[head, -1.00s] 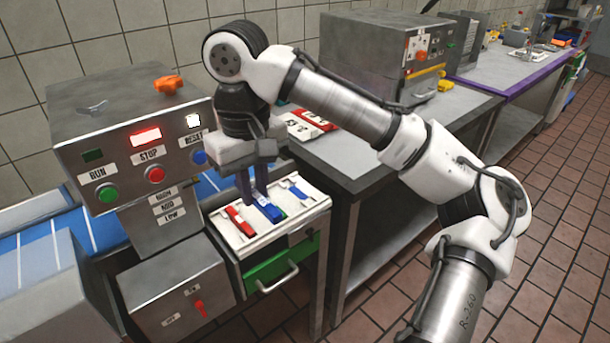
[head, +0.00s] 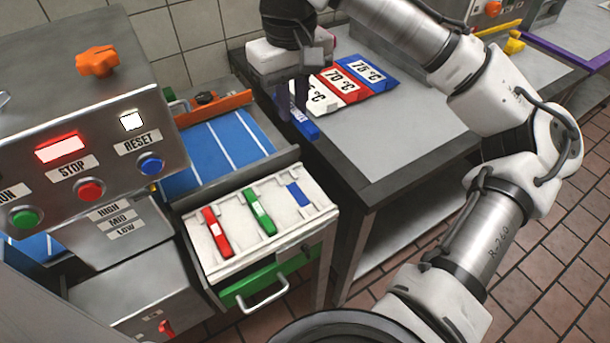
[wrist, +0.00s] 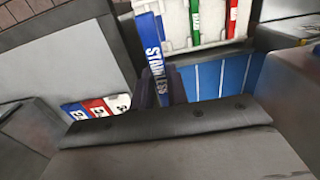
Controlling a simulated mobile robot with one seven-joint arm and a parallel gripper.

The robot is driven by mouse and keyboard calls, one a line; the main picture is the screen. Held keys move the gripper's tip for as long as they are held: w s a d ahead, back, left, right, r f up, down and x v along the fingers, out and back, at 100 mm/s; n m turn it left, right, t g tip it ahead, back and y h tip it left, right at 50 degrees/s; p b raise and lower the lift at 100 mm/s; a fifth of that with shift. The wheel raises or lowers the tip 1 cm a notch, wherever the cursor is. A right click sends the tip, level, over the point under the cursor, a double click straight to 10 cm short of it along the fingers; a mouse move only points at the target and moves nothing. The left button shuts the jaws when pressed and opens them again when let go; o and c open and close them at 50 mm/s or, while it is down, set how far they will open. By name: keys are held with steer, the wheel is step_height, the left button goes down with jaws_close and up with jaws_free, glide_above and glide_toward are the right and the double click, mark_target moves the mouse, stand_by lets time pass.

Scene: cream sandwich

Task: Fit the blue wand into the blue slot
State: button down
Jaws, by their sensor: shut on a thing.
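My gripper (head: 293,112) is shut on the blue wand (head: 305,128), behind the white slotted tray (head: 230,262) and near the worktable's left edge. The wand also shows in the wrist view (wrist: 153,48), long, with white lettering, running up from between my fingers (wrist: 160,92). The blue slot (head: 299,194) is at the tray's right end and looks empty. The red wand (head: 217,232) lies at the tray's left and the green wand (head: 259,210) in its middle. My fingers hide part of the blue wand.
Temperature cards (head: 345,84) lie on the grey worktable (head: 430,110). A blue conveyor (head: 225,150) runs behind the tray. The control box (head: 90,130) stands left of the tray. A green drawer (head: 255,286) sits under it.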

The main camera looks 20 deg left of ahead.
mark_target(296, 192)
step_height(296, 192, down, 20)
steer(key=shift+s+r+p, duration=0.1)
steer(key=shift+p, duration=0.55)
steer(key=c, duration=1.4)
jaws_free()
step_height(296, 192, up, 12)
steer(key=shift+r+b, duration=0.1)
steer(key=shift+b, duration=0.25)
